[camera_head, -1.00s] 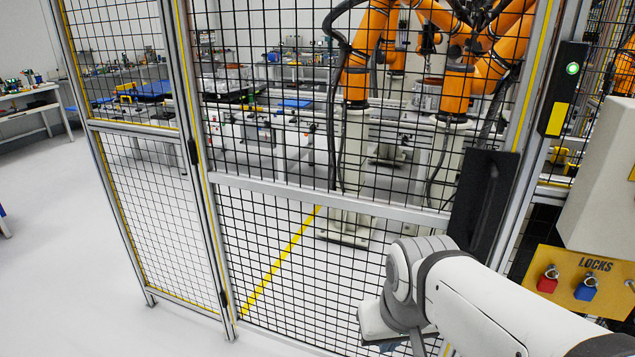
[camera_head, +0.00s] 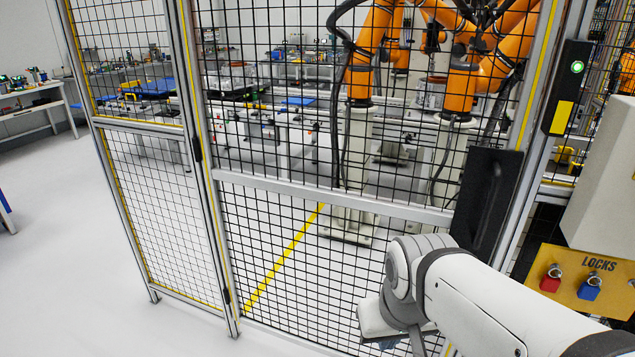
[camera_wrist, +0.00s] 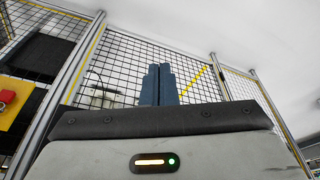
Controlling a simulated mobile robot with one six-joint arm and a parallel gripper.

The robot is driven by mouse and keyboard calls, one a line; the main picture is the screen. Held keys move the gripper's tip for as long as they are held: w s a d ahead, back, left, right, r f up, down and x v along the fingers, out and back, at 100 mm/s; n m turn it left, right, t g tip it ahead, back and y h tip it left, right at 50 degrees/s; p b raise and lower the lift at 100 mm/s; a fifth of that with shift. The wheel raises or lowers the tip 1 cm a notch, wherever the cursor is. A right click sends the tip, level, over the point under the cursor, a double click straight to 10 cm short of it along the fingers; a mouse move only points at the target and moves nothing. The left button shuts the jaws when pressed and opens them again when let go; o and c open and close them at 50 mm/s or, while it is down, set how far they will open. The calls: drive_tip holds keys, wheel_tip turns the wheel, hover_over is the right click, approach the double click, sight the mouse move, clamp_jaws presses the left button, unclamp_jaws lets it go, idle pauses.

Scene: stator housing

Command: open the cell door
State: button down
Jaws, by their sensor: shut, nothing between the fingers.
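The cell door (camera_head: 290,187) is a mesh panel in an aluminium frame with yellow edging, and it looks closed. Its black handle plate (camera_head: 484,203) sits on the right side of the door, partly behind my arm. A black lock unit (camera_head: 565,88) with a green light is on the post to the right. My gripper (camera_wrist: 160,84) shows in the wrist view with its blue-grey fingers shut and empty, in front of the mesh.
An orange board marked LOCKS (camera_head: 578,281) holds a red and a blue padlock, right of my arm. A pale box (camera_head: 608,180) is above it. Orange robot arms (camera_head: 462,88) stand inside the cell. The floor (camera_head: 60,270) at left is clear.

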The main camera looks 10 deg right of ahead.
drive_tip(key=c, duration=1.9)
unclamp_jaws()
drive_tip(key=shift+c, duration=0.2)
drive_tip(key=shift+o, duration=0.9)
drive_tip(key=shift+w+d, duration=0.15)
drive_tip(key=shift+w, duration=0.05)
drive_tip(key=o, duration=0.4)
drive_tip(key=w+d+t, duration=0.1)
drive_tip(key=w+d, duration=0.1)
drive_tip(key=w+d+m+t+h, duration=0.1)
drive_tip(key=w+d, duration=0.1)
drive_tip(key=w, duration=0.1)
drive_tip(key=w+d, duration=0.2)
drive_tip(key=w, duration=0.1)
drive_tip(key=shift+r+m+t+h+p, duration=0.2)
drive_tip(key=shift+m+t+h+p, duration=0.1)
drive_tip(key=shift+t, duration=0.1)
drive_tip(key=m+t+h+p, duration=0.2)
drive_tip(key=t+h, duration=0.2)
drive_tip(key=t, duration=0.8)
approach(491, 205)
drive_tip(key=x, duration=0.4)
drive_tip(key=p+x, duration=0.2)
drive_tip(key=x, duration=0.5)
